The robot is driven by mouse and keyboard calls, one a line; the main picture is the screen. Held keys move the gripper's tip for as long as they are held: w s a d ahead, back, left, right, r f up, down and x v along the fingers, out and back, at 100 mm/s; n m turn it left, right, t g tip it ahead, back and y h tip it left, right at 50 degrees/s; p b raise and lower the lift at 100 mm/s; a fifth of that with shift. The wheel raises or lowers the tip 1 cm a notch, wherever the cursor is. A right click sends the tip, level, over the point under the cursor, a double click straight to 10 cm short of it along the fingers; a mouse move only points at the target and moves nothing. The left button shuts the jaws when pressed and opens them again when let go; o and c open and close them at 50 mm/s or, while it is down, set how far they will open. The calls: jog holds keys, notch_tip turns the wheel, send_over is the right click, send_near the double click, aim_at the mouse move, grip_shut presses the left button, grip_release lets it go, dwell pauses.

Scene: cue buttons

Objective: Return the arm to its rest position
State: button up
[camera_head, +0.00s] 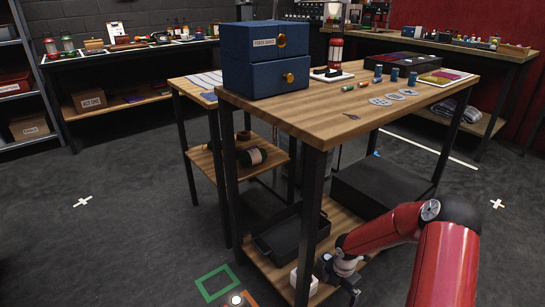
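My red arm (447,255) reaches in from the lower right of the head view and bends down to the left, in front of the wooden table. My gripper (340,283) is a dark shape low beside the table's front leg, near the lower shelf. Its fingers are small and dark, so I cannot tell whether they are open or hold anything. A small white block (304,282) shows just left of it, partly behind the table leg. I cannot tell whether they touch.
The wooden table (330,115) carries a blue drawer box (254,76). Its lower shelf holds a dark tray (285,236) and a large black box (385,185). A green square outline (215,281) and a round white light or button (236,299) are at floor level. Open floor lies left.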

jog(key=s+r+m+t+h, duration=0.1)
jog(key=s+r+m, duration=0.25)
jog(key=r, duration=0.55)
jog(key=s+r+m+h, duration=0.15)
jog(key=r+m, duration=0.35)
jog(key=r, duration=0.5)
jog(key=s+r+m+t+h, duration=0.1)
jog(key=s+r+m, duration=0.25)
jog(key=r, duration=0.55)
jog(key=s+a+r+m+t+y, duration=0.1)
jog(key=s+a+r+m+y, duration=0.1)
jog(key=s+r+m, duration=0.4)
jog(key=s+a+r+m+t+y, duration=0.1)
jog(key=s+a+r+m, duration=0.3)
jog(key=s, duration=0.8)
notch_tip(320, 180, up, 2)
jog(key=m+t, duration=0.1)
jog(key=m, duration=0.2)
jog(key=shift+a+r+t+y, duration=0.15)
jog(key=shift+a+t+y, duration=0.15)
jog(key=shift+a+y, duration=0.1)
